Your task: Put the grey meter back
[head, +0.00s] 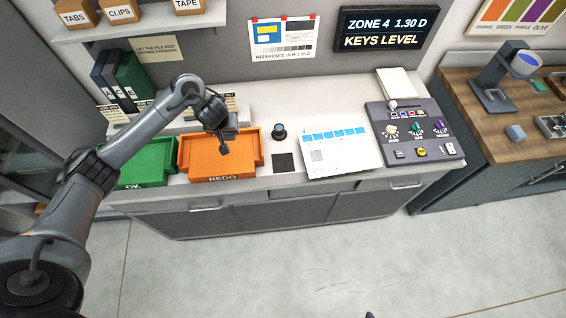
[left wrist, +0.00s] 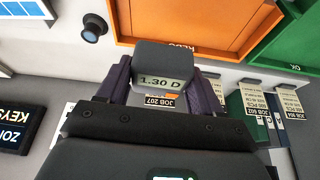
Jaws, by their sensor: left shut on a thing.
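The grey meter (left wrist: 164,62) is a small rounded block whose display reads 1.30 D. My left gripper (left wrist: 160,88) is shut on it, with a dark finger on each side in the left wrist view. In the head view my left gripper (head: 224,146) hangs over the orange REDO tray (head: 193,171), and the meter is hard to make out there. A dark square pad (head: 285,163) lies bare on the counter to the right of that tray. My right gripper is not in view.
A small dark cylinder with a blue top (head: 279,131) stands behind the pad. A printed sheet with blue patches (head: 340,155) and a control console (head: 414,150) lie farther right. The green OK tray (head: 150,164) is left of the orange one. Upright cards stand behind the trays.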

